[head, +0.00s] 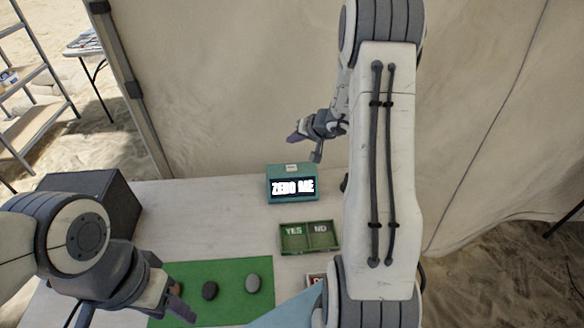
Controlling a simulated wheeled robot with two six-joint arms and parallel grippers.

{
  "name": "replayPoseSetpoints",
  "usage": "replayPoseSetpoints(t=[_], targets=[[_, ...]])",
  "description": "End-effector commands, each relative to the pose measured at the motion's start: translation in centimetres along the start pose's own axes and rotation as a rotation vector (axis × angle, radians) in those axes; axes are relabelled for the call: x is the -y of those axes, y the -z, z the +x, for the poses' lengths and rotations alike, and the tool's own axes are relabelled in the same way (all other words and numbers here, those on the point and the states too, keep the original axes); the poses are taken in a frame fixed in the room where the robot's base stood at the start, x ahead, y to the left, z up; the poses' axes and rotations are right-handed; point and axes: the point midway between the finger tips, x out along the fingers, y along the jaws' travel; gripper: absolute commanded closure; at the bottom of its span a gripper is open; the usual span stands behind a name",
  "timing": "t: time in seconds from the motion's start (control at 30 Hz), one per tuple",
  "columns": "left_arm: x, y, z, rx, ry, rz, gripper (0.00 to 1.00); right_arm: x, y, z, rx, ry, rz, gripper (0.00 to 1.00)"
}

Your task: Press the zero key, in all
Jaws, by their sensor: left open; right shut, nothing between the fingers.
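A teal box (292,198) with a lit screen reading "ZERO ME" stands near the back of the white table. A small pale patch (291,168) on its top may be the zero key; its lettering is too small to read. My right gripper (306,146) is shut and empty, in the air above and behind the box in the picture, apart from it. My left gripper (132,308) is open and empty at the lower left, by the left edge of the green mat (228,275).
A green tray (309,251) marked YES and NO sits in front of the box. A black box (95,200) stands at left. My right arm covers the table's right side.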

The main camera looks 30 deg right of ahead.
Motion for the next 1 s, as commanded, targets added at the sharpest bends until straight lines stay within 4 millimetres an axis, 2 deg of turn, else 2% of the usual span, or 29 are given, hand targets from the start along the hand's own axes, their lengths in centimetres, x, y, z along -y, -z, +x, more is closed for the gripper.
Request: replayPoseSetpoints(t=[0.27,0.63,0.7,0.8,1.0], targets=[[0.0,0.0,0.4,0.0,0.0,0.0,0.5,-0.5,-0.7,0.8,0.003,0.001,0.001,1.0],[0.1,-0.1,1.6,0.0,0.0,0.0,0.5,-3.1,-3.4,4.5,0.004,0.001,0.002,1.0],[0.2,-0.2,3.2,0.0,0.0,0.0,0.5,-3.7,-3.8,5.3,0.0,0.003,-0.002,1.0],[0.3,-0.2,4.3,0.0,0.0,0.0,0.5,-4.0,-4.2,5.8,0.001,0.002,-0.002,1.0],[0.4,-0.3,5.3,0.0,0.0,0.0,0.5,-4.4,-4.5,6.2,0.0,0.001,-0.001,1.0]])
